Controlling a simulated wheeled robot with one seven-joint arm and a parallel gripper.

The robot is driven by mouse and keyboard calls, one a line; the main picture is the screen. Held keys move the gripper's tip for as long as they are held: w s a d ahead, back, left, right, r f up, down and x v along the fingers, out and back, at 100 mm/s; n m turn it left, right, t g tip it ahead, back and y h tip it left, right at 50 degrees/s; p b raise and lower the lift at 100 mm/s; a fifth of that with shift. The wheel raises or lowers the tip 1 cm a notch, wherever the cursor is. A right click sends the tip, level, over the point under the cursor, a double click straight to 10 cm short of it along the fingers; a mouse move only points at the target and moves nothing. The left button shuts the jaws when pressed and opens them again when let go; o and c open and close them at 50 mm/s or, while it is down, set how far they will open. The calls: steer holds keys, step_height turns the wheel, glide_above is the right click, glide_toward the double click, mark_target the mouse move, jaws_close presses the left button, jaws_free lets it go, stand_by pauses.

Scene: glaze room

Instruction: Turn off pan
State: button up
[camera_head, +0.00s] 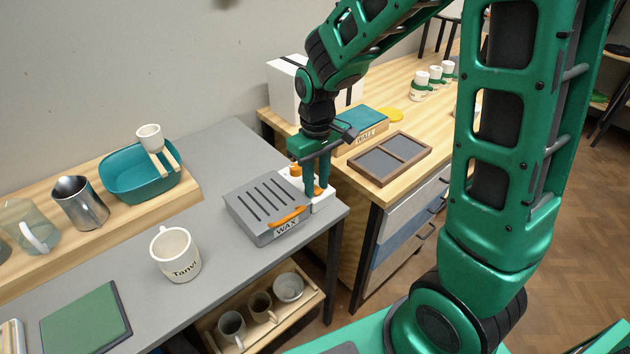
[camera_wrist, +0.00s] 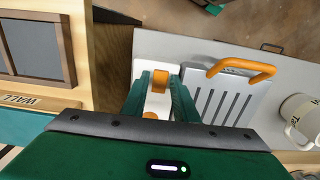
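The wax pan is a grey slotted box (camera_head: 262,205) with an orange handle and a "WAX" label, on the grey table's right end. It also shows in the wrist view (camera_wrist: 222,100). Just right of it stands a small white unit (camera_head: 322,203) with orange parts. In the wrist view an orange switch-like piece (camera_wrist: 160,80) sits on this unit (camera_wrist: 150,60). My gripper (camera_head: 314,188) points down over the unit. In the wrist view its fingers (camera_wrist: 159,92) are apart, one each side of the orange piece; contact is not clear. The switch's setting cannot be told.
A "Tanvi" mug (camera_head: 176,254) stands left of the pan. A teal basin (camera_head: 142,178) and a metal pitcher (camera_head: 80,203) are on the wooden shelf behind. At right, a wooden counter holds a dark two-panel tray (camera_head: 390,158) and a teal-topped box (camera_head: 362,124).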

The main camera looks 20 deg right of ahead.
jaws_close()
steer(key=shift+w+g, duration=0.3)
steer(key=shift+g, duration=0.5)
steer(key=shift+o, duration=0.4)
jaws_free()
step_height(320, 180, up, 11)
steer(key=w, duration=0.1)
steer(key=shift+w+a+f, duration=0.15)
steer(key=shift+w+a, duration=0.15)
